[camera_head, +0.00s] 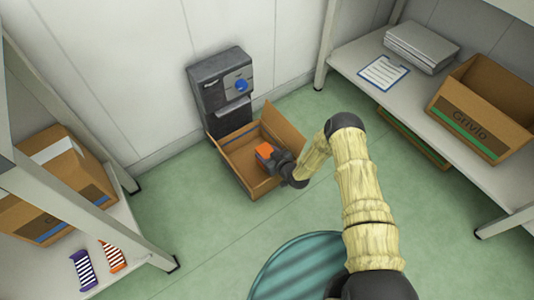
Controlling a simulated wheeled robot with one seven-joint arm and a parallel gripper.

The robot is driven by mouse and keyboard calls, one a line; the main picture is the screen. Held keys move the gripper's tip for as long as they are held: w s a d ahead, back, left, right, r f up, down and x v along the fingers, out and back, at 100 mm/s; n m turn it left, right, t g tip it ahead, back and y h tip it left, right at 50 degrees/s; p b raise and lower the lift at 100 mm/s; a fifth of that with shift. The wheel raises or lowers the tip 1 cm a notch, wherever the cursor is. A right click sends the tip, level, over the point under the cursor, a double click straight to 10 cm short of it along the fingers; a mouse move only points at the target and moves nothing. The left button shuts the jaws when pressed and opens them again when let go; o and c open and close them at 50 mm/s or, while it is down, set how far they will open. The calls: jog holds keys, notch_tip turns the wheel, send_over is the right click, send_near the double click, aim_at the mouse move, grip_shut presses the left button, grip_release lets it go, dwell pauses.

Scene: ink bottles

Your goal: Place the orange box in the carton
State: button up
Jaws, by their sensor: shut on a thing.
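The orange box (264,151) is small and sits between the fingers of my gripper (272,157), which is shut on it. The open carton (239,180) is brown cardboard with raised flaps and stands on the green floor by the wall. My gripper reaches in from the right, and the orange box appears over the carton's interior. I cannot tell how high above the carton's bottom the box is. The dark gripper hides part of the box and of the carton's right side.
A dark machine with a blue knob (221,90) stands right behind the carton. A shelf at right (400,102) holds papers, a clipboard and a labelled carton (484,112). A left shelf holds a taped carton (62,185) and two striped items (112,257). Floor between is clear.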

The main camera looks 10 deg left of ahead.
jog(key=shift+f, duration=0.35)
jog(key=o, duration=1.1)
jog(key=shift+s, duration=0.1)
jog(key=shift+r, duration=0.35)
jog(key=shift+r+p+v, duration=0.15)
jog(key=shift+p+v, duration=1.5)
jog(key=shift+v, duration=1.35)
jog(key=shift+r+p+v, duration=0.15)
jog(key=shift+p+v, duration=1.5)
jog(key=shift+v, duration=1.35)
